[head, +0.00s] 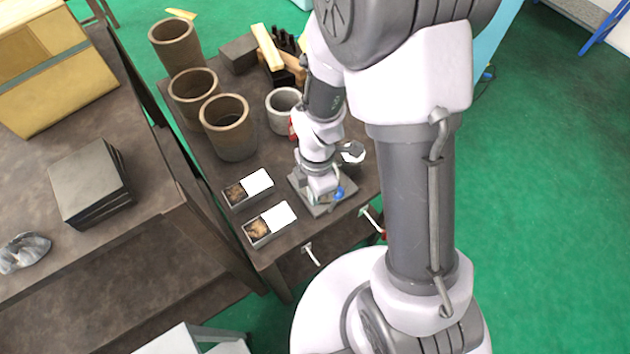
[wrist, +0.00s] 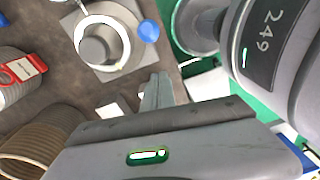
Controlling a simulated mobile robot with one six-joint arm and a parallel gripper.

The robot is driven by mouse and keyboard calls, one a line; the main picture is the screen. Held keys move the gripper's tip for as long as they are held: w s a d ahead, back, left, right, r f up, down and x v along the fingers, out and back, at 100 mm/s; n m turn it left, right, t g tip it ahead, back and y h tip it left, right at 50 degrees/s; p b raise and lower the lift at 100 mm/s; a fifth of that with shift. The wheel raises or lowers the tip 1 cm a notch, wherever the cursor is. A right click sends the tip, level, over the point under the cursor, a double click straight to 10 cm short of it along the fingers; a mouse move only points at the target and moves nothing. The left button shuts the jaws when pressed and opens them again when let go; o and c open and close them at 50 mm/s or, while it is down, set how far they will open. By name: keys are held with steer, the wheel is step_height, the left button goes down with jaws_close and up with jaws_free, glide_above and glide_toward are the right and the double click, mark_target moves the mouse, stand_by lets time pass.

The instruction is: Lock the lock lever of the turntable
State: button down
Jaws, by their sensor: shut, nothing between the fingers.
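The turntable (wrist: 118,48) shows in the wrist view as a pale round body with a grey centre on a square grey plate. In the head view its base plate (head: 300,196) lies near the front of the dark table, partly hidden by my arm. A blue ball knob (wrist: 149,31), which looks like the end of the lock lever, sits at the turntable's edge; it also shows in the head view (head: 339,193). My gripper (wrist: 159,78) is shut and empty. Its fingertips appear below the knob in the wrist view, apart from it. The lever's shaft cannot be made out.
Two small boxes with white lids (head: 258,183) (head: 281,216) stand left of the turntable. Brown pots (head: 228,134) and a grey pot (head: 281,112) stand behind. Drawer handles (head: 311,254) (head: 372,222) stick out at the table front. Another workbench (head: 160,182) is at left.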

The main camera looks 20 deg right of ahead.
mark_target(334, 201)
steer(key=shift+w+d+f, duration=0.1)
steer(key=shift+d+f, duration=0.05)
steer(key=shift+d, duration=0.5)
steer(key=shift+w+d+f, duration=0.15)
steer(key=shift+d+f, duration=0.05)
steer(key=shift+d, duration=0.4)
steer(key=shift+w+d+f, duration=0.1)
steer(key=shift+d+f, duration=0.05)
steer(key=shift+d, duration=0.5)
